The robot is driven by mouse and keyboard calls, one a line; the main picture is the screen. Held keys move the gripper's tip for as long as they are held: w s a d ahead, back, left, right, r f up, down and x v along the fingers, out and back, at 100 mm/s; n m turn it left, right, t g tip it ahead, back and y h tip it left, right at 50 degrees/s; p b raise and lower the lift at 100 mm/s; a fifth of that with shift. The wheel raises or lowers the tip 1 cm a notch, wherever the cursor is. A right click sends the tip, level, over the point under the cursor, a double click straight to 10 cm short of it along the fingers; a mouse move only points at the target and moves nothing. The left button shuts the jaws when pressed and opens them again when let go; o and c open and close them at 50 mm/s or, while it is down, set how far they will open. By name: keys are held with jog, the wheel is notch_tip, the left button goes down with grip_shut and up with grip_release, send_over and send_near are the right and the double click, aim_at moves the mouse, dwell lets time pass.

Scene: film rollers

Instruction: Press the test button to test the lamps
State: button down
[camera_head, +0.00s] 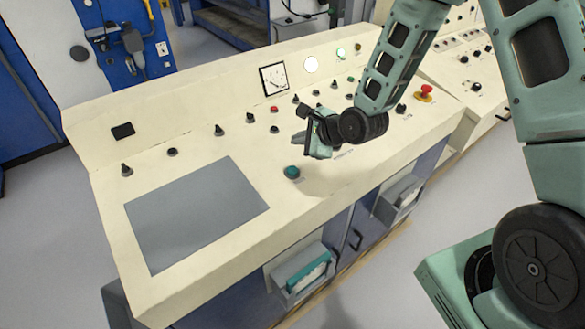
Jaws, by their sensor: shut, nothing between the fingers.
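A cream control console (105,190) fills the middle of the head view, with several small knobs and buttons on its sloping top. A green button (292,172) sits alone near the front edge, right of a grey panel. My gripper (301,124) is shut and empty, held above the console, up and to the right of that green button and apart from it. A red button (274,109) lies left of my gripper. Round lamps, one white (311,64) and one green (341,53), are on the upright back panel. I cannot read which button is the test button.
A red emergency knob (425,92) stands at the console's right. A grey flat panel (195,212) covers the left front, and a dial meter (274,79) is at the back. Grey floor is free at front left.

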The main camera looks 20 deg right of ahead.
aim_at(297, 173)
jog(key=shift+f, duration=0.1)
jog(key=f+b, duration=0.2)
jog(key=f, duration=0.1)
jog(key=f+b, duration=0.5)
jog(key=shift+w+a+f, duration=0.15)
jog(key=shift+w+f, duration=0.15)
jog(key=shift+w, duration=0.1)
dwell(1.9)
jog(key=shift+f, duration=0.35)
jog(key=shift+w+f+b, duration=0.1)
jog(key=shift+f+b, duration=0.4)
jog(key=shift+b, duration=0.1)
dwell(0.4)
dwell(0.4)
jog(key=shift+r+p, duration=0.85)
jog(key=shift+r, duration=0.05)
